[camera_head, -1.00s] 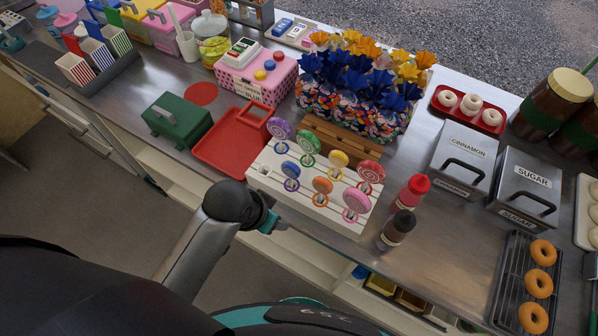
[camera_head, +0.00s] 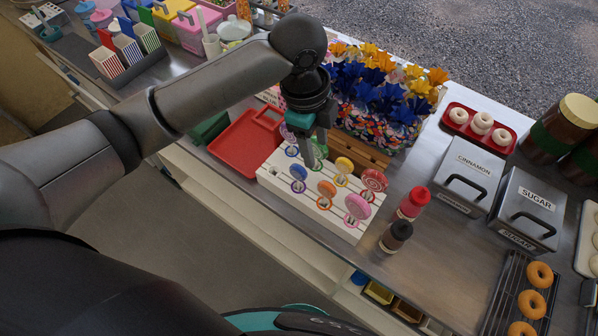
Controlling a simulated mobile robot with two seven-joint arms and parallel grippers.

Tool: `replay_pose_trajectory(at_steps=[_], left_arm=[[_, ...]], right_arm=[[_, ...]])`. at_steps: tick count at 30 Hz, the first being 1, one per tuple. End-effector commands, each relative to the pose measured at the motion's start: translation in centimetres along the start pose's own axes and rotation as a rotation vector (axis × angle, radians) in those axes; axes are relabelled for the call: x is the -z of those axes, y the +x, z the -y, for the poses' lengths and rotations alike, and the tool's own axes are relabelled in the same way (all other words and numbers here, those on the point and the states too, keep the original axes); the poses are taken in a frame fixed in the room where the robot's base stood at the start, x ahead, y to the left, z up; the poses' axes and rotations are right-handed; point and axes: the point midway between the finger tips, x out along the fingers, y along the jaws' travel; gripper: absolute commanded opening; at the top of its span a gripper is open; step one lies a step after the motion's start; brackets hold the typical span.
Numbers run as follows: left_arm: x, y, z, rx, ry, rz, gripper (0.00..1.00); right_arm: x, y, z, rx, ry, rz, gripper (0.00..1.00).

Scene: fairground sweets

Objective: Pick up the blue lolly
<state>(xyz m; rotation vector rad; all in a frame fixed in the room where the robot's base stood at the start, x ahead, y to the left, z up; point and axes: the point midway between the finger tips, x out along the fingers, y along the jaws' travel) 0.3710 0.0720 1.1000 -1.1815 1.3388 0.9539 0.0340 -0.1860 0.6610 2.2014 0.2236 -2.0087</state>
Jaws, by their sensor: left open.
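The blue lolly (camera_head: 298,172) stands in the front row of the white lolly rack (camera_head: 268,177), at its left end. My left gripper (camera_head: 314,150) is open and points down over the rack, just above and behind the blue lolly. It partly covers the green lolly (camera_head: 320,151) in the back row. I cannot tell whether a finger touches any lolly. My right gripper is not in view.
Near the gripper stand the orange lolly (camera_head: 327,189), yellow lolly (camera_head: 344,165) and pink lolly (camera_head: 357,206). A red tray (camera_head: 240,150) lies left of the rack. Two bottles, one red-capped (camera_head: 414,202) and one dark (camera_head: 396,237), stand to the right.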

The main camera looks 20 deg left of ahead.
Motion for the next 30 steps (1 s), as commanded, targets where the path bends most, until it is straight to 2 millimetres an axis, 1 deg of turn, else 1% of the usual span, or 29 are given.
replay_pose_trajectory(at_steps=[1, 6, 9, 11, 14, 21, 24, 27, 30], left_arm=[[-1.0, -1.1, 0.6, -0.011, 0.040, 0.033, 0.55], [-3.1, -3.4, 1.1, -0.064, 0.133, 0.094, 0.55], [-3.7, -4.1, 1.2, -0.082, 0.157, 0.109, 0.55], [-3.9, -4.1, 1.2, -0.088, 0.165, 0.113, 0.55], [-4.0, -3.0, 1.0, -0.093, 0.166, 0.114, 0.55], [-4.6, 2.0, 0.6, -0.093, 0.164, 0.113, 0.55], [-4.8, 3.8, 0.5, -0.091, 0.166, 0.114, 0.55], [-4.9, 5.0, 0.4, -0.090, 0.164, 0.113, 0.55], [-5.0, 5.6, 0.4, -0.087, 0.165, 0.113, 0.55]], right_arm=[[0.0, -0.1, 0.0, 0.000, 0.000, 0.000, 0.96], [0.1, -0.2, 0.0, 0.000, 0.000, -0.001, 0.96], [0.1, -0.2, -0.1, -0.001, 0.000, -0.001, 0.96], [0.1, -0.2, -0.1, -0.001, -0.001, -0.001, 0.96], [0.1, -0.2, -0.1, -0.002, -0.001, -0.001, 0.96], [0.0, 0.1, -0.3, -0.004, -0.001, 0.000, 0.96], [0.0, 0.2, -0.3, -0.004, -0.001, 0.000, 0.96], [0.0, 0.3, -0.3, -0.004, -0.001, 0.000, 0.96], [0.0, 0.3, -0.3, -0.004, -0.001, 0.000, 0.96]])
